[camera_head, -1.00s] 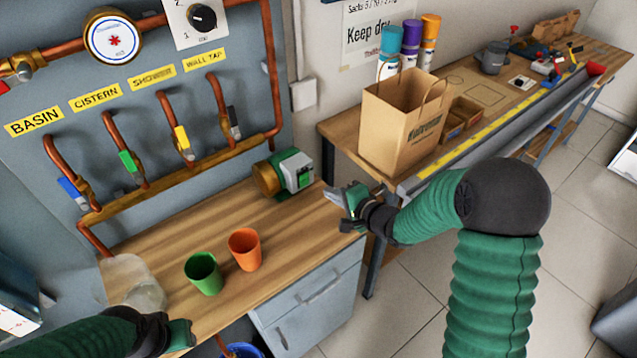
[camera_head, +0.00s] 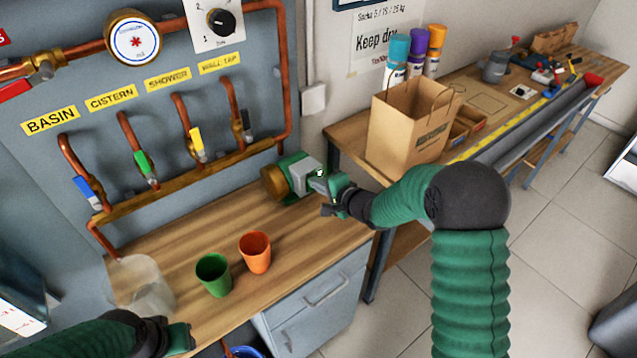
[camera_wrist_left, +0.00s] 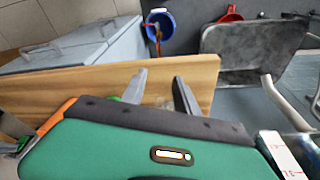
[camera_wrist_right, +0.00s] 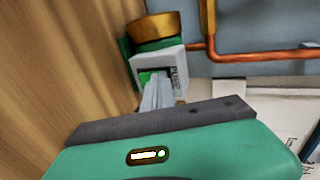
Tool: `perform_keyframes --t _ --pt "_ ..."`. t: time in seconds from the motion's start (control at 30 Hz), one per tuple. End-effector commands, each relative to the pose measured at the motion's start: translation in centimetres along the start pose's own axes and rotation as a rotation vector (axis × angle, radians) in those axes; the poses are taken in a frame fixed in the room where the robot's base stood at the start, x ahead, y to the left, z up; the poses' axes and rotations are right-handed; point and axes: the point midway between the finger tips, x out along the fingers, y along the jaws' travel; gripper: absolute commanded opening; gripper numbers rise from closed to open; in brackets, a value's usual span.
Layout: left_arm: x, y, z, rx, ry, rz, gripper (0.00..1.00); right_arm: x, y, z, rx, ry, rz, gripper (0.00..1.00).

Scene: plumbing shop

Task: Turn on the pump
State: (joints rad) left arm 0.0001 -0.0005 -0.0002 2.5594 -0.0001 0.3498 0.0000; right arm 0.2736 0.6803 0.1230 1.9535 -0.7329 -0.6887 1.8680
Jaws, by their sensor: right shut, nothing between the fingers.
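The pump (camera_head: 288,179), with a brass front, green body and grey box, stands on the wooden counter near the wall pipes. In the right wrist view the pump's grey box (camera_wrist_right: 172,68) has "PUMP" lettering and a green switch (camera_wrist_right: 147,77). My right gripper (camera_head: 318,182) is shut and empty, its fingertips at the grey box. In the right wrist view its fingers (camera_wrist_right: 157,88) overlap the switch and hide part of it; I cannot tell whether they touch. My left gripper (camera_wrist_left: 160,88) is open and empty beside the counter's edge.
A green cup (camera_head: 213,276), an orange cup (camera_head: 255,253) and a clear jug (camera_head: 146,285) stand on the counter (camera_head: 190,245). Pipes with colored valves (camera_head: 144,164) line the wall. A paper bag (camera_head: 405,125) stands on the right workbench (camera_head: 350,140).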

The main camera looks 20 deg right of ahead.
Motion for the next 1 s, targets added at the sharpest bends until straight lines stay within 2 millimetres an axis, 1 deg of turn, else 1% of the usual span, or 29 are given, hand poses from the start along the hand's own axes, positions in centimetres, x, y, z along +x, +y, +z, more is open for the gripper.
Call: perform_keyframes --t 0.17,0.6,1.0 --pt "0.0 0.0 0.1 0.000 -0.002 0.000 0.36 0.0 0.1 -0.1 0.002 -0.001 0.000 0.00" --pt "-2.1 0.0 -0.5 0.000 -0.001 0.000 0.36 -0.7 -1.4 -0.1 0.000 0.000 0.001 0.00" --pt "-2.1 0.0 -0.5 0.000 -0.001 0.000 0.36 -0.6 -1.3 0.0 0.001 -0.001 0.001 0.00"
